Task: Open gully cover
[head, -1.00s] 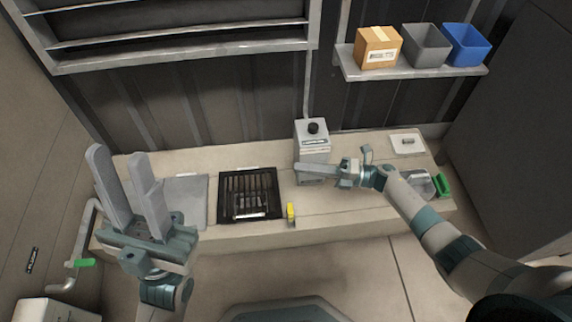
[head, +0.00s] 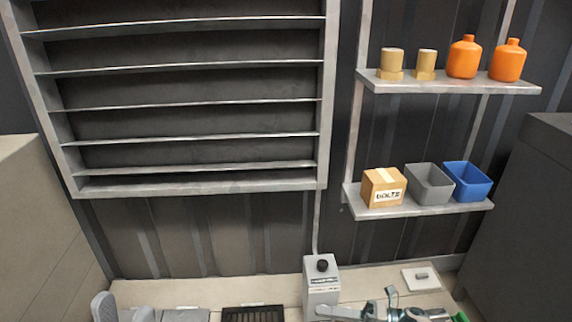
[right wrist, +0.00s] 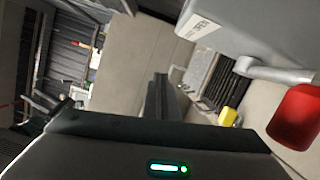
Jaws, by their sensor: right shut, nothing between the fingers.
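The gully cover, a black slotted grate (head: 252,314), shows only its far part at the bottom edge of the head view. The slotted grate also shows in the right wrist view (right wrist: 220,84), beyond the fingers. My right gripper (head: 328,312) is shut and empty, just in front of the grey box and to the right of the grate. Its closed fingers also show in the right wrist view (right wrist: 160,95), clear of the grate.
A grey box with a black knob (head: 322,280) stands right of the grate. In the right wrist view a yellow piece (right wrist: 228,116) sits beside the grate, and a red grip (right wrist: 297,118) is close at right. Shelves (head: 420,207) hold a carton and bins.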

